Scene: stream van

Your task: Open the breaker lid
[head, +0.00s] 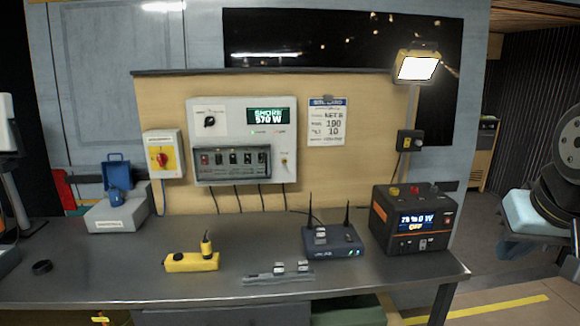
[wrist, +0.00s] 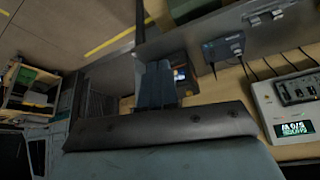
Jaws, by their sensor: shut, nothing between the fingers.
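The breaker lid (head: 233,163) is a dark, see-through-looking cover over a row of breakers, low on the light grey panel (head: 210,105) on the wooden board. It looks closed. In the wrist view the panel (wrist: 285,118) shows rolled over at the right edge, with the breakers and lid (wrist: 299,90) partly cut off. My gripper (wrist: 158,68) points away from the camera, its two fingers together and empty. It is well apart from the panel.
On the bench (head: 130,268) stand a blue router (head: 333,243), a black power unit (head: 414,220), a yellow handheld device (head: 191,262) and a grey box with a blue socket (head: 117,212). A lit lamp (head: 416,67) stands at right.

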